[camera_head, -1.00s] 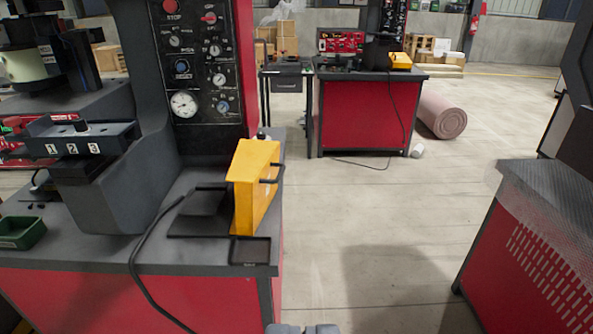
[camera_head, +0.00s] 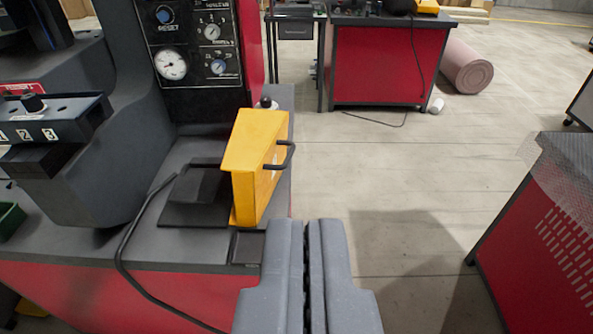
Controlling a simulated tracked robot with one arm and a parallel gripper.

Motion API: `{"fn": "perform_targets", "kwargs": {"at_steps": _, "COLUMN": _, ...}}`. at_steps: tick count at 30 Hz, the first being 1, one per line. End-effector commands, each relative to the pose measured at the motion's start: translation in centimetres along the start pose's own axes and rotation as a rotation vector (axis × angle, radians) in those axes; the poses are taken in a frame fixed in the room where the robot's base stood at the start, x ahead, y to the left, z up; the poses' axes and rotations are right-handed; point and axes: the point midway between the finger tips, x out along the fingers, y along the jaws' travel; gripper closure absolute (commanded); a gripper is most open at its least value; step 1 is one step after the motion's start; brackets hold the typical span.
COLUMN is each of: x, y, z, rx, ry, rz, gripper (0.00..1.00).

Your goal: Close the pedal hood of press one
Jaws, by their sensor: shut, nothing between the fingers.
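The yellow pedal hood (camera_head: 250,165) stands tilted up on its edge at the right side of the press table (camera_head: 215,254). A black handle (camera_head: 285,157) sticks out from its right face. To its left lies a dark flat base with the pedal (camera_head: 197,197), uncovered, with a black cable running from it. The press (camera_head: 110,150) rises behind and to the left. My gripper (camera_head: 306,225) is shut and empty. It is in front of the hood and a little to its right, low in the picture, apart from the hood and handle as far as I can tell.
A small black tray (camera_head: 246,248) sits at the table's front right corner. Another red workbench (camera_head: 380,65) stands behind, with a rolled mat (camera_head: 467,67) beside it. A red cabinet (camera_head: 550,230) is at the right. Open floor (camera_head: 400,180) lies between.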

Motion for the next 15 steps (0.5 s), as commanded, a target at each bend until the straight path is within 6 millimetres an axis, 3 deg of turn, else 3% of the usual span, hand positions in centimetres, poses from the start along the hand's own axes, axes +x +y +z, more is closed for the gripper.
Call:
{"fn": "perform_targets", "kwargs": {"at_steps": 5, "x": 4.0, "y": 0.2, "z": 0.0, "rx": 0.096, "ry": 0.000, "rz": 0.006, "gripper": 1.00}}
{"fn": "perform_targets", "kwargs": {"at_steps": 10, "x": 11.5, "y": 0.9, "z": 0.7, "rx": 0.312, "ry": 0.027, "rz": 0.006, "gripper": 1.00}}
{"fn": "perform_targets", "kwargs": {"at_steps": 15, "x": 18.8, "y": 1.6, "z": 3.1, "rx": 0.560, "ry": 0.057, "rz": -0.007, "gripper": 1.00}}
